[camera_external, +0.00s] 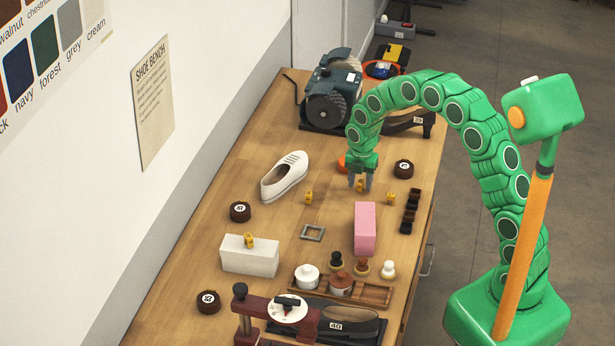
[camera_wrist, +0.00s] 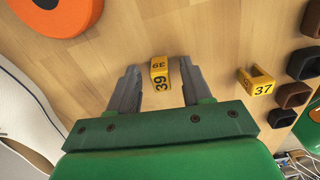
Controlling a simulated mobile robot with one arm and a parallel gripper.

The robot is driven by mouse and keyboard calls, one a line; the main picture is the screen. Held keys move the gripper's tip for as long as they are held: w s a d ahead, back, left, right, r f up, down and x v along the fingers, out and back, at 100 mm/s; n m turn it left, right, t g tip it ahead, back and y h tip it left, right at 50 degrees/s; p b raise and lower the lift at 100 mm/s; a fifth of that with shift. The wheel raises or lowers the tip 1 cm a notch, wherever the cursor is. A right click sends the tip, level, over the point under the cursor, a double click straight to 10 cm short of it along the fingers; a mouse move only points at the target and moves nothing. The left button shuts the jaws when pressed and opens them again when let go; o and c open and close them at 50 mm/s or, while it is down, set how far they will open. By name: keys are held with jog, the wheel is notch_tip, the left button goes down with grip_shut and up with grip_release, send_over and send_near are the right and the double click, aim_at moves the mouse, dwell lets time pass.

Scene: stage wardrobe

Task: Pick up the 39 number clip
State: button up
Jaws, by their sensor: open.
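The 39 number clip (camera_wrist: 160,75) is a small yellow clip lying on the wooden bench, with its black 39 readable in the wrist view. My gripper (camera_wrist: 158,84) is open, with one grey finger on each side of the clip and a gap to both. In the external view my gripper (camera_external: 360,186) points down at the bench, and the yellow clip (camera_external: 360,187) shows between its fingers. A second yellow clip marked 37 (camera_wrist: 256,81) lies to the right in the wrist view.
More yellow clips lie on the bench (camera_external: 309,197) and on a white block (camera_external: 250,258). A pink block (camera_external: 365,230), a white shoe (camera_external: 285,177), an orange disc (camera_wrist: 58,12) and small dark square pieces (camera_wrist: 293,95) lie around. A grinder (camera_external: 330,95) stands behind.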

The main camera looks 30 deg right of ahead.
jog(key=shift+f, duration=0.15)
jog(key=shift+c, duration=0.3)
grip_shut()
